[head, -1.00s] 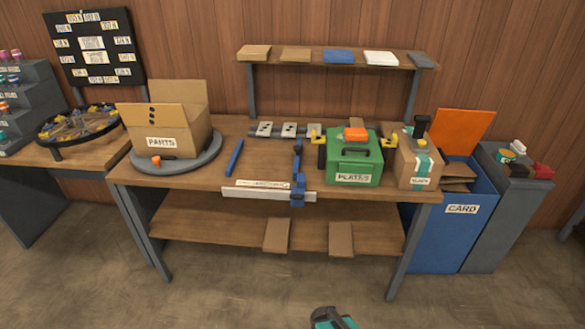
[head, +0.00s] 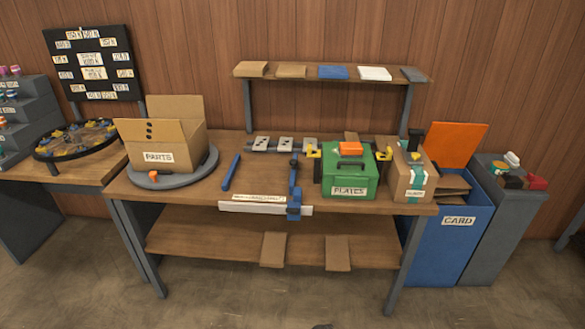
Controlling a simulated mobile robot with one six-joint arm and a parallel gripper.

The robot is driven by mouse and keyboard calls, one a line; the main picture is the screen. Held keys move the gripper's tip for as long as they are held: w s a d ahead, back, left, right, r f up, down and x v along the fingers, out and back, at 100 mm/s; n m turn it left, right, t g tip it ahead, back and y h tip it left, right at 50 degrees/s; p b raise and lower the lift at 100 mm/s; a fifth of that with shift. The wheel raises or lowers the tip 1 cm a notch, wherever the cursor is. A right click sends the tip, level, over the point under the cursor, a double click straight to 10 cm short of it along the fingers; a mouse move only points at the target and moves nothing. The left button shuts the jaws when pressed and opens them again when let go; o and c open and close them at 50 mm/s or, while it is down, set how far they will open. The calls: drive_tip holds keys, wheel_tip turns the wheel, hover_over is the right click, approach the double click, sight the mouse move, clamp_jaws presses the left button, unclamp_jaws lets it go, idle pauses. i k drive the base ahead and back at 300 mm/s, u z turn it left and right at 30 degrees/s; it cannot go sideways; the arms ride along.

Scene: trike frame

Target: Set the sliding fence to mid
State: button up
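The sliding fence (head: 294,177) is a blue upright bar lying front to back on the workbench. Its blue clamp block (head: 294,207) sits on a white rail (head: 235,207) along the bench's front edge. The block is near the rail's right end, well right of the rail's middle. A pale printed strip runs along the top of the rail, too small to read. My gripper does not show clearly; only a dark sliver, perhaps part of my arm, shows at the bottom edge of the head view.
A green PLATES case (head: 350,176) stands just right of the fence, with a taped carton (head: 410,175) beyond it. A loose blue bar (head: 231,172) lies to the left. A PARTS box (head: 163,140) stands on a grey turntable (head: 145,181). Bench between bar and fence is clear.

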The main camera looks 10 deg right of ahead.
sight(295, 192)
drive_tip(key=z, duration=0.15)
drive_tip(key=k, duration=0.65)
drive_tip(key=z, duration=0.55)
drive_tip(key=k, duration=0.65)
drive_tip(key=i, duration=0.8)
drive_tip(key=u, duration=0.6)
drive_tip(key=i, duration=0.7)
drive_tip(key=u, duration=0.8)
drive_tip(key=i, duration=0.55)
drive_tip(key=u, duration=0.8)
drive_tip(key=i, duration=0.5)
drive_tip(key=u, duration=0.3)
